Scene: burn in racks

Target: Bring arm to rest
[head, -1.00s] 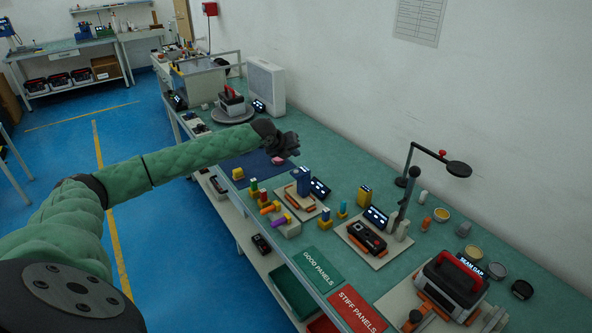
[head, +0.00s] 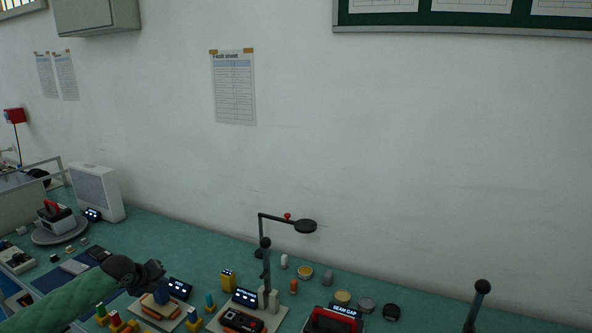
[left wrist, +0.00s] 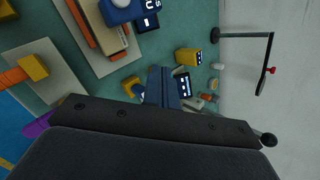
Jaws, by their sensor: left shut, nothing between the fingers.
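My left arm, in a green quilted sleeve, comes in from the lower left of the head view. Its dark left gripper (head: 155,272) is over the bench, above the fixtures at the left. In the left wrist view the left gripper's fingers (left wrist: 162,88) are together with nothing between them. The gripper touches nothing that I can see. My right gripper does not show.
The green bench (head: 190,232) runs along a white wall. Small fixtures with displays, a lamp on a stand (head: 305,226), several round tins (head: 343,297) and a red-handled case (head: 335,320) stand on it. A white box-shaped unit (head: 97,192) stands further left.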

